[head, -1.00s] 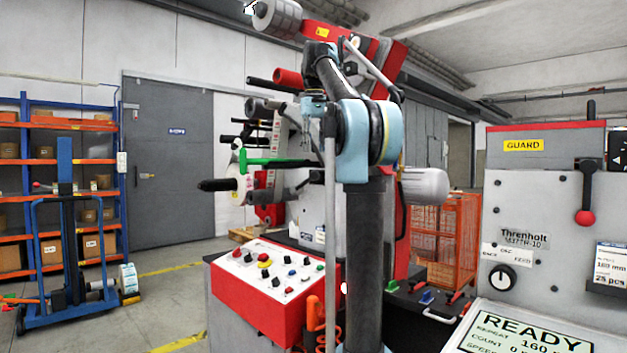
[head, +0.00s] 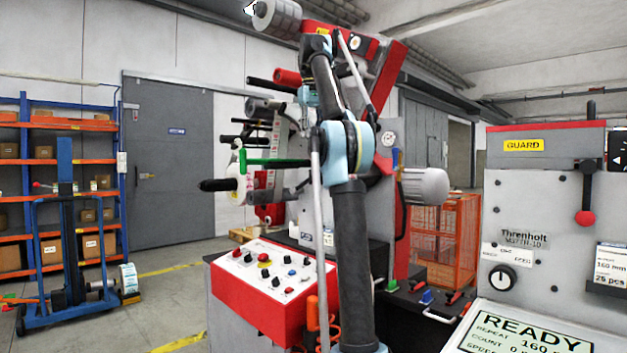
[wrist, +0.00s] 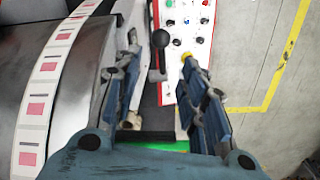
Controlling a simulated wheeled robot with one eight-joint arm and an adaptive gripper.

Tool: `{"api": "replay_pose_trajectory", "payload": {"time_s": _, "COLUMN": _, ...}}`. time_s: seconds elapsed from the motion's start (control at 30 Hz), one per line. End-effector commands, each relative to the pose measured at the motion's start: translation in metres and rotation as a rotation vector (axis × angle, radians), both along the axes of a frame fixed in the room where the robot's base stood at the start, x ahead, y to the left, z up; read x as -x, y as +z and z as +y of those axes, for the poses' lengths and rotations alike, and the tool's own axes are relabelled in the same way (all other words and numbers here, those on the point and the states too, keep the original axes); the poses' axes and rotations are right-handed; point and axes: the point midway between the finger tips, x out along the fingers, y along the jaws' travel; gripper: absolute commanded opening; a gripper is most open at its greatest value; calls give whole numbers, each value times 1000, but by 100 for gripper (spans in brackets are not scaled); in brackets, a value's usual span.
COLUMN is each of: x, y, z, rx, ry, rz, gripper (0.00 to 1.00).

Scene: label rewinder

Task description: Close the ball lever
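In the wrist view a lever with a dark ball (wrist: 160,39) and a short stem shows between my fingers, towards the top. My gripper (wrist: 160,48) is open, with one finger on each side of it in the picture. Nothing is held, and I cannot tell whether a finger touches the lever. In the head view my gripper is largely hidden behind my arm, near the rewinder's rollers, and this dark ball cannot be made out. Another lever with a red ball (head: 586,217) hangs down on the grey guard panel at the right.
A strip of labels (wrist: 45,90) runs along the left of the wrist view. A red control box (head: 262,285) with buttons and knobs sits below my arm. A green bar (head: 275,162) and black roller ends project left from the machine. An orange cage (head: 452,245) stands behind.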

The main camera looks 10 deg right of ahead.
Motion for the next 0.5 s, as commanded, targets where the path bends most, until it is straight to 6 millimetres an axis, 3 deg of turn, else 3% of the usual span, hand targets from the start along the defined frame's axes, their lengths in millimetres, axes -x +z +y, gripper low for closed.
{"api": "replay_pose_trajectory", "payload": {"time_s": 0.5, "x": 0, "y": -54, "z": -2, "rx": 0, "ry": 0, "rz": 0, "gripper": 39}}
